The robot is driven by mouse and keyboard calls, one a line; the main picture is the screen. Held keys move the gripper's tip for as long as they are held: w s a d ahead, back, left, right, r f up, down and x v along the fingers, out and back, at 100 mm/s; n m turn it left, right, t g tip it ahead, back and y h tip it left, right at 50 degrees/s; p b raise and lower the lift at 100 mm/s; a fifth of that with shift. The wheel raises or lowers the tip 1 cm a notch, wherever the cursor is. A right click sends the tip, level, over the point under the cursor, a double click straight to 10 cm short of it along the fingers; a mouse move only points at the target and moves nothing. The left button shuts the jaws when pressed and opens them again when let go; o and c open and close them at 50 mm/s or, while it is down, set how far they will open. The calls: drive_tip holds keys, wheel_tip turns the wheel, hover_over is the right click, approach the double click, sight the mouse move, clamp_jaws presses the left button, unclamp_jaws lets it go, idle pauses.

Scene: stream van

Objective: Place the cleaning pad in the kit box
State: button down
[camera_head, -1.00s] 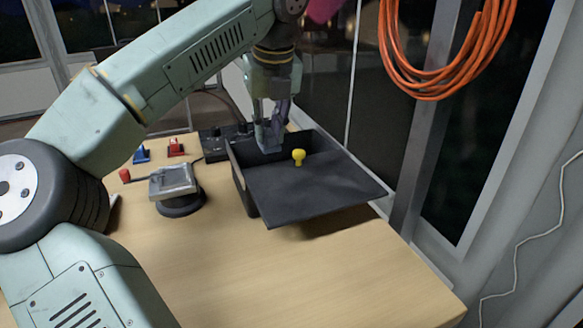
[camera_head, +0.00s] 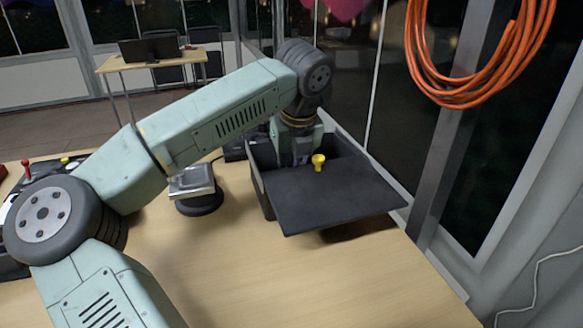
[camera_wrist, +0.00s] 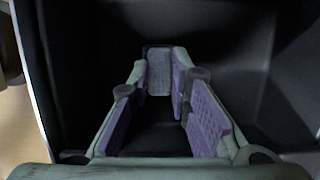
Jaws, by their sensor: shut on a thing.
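The black kit box (camera_head: 262,182) stands on the wooden table. Its dark lid panel (camera_head: 335,195) with a yellow knob (camera_head: 318,162) covers the near part and leaves the far part open. My gripper (camera_head: 299,158) reaches down into that opening, and its fingertips are hidden by the box and lid in the head view. In the wrist view my gripper (camera_wrist: 165,82) is inside the dark walls of the box, shut on the small grey cleaning pad (camera_wrist: 159,72). The pad is between the fingertips. I cannot tell if it touches the box floor.
A silver device on a round black base (camera_head: 194,184) stands left of the box. A coil of orange cable (camera_head: 470,85) hangs at upper right by the window frame. The table front (camera_head: 260,275) is clear. A control panel with a red stick (camera_head: 27,168) is at far left.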

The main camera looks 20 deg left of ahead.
drive_tip(key=shift+f, duration=0.2)
drive_tip(key=c, duration=1.5)
unclamp_jaws()
drive_tip(key=shift+r, duration=0.15)
drive_tip(key=shift+r, duration=0.25)
drive_tip(key=b+v, duration=0.1)
drive_tip(key=v, duration=1)
drive_tip(key=shift+s+r, duration=0.1)
drive_tip(key=shift+r, duration=0.2)
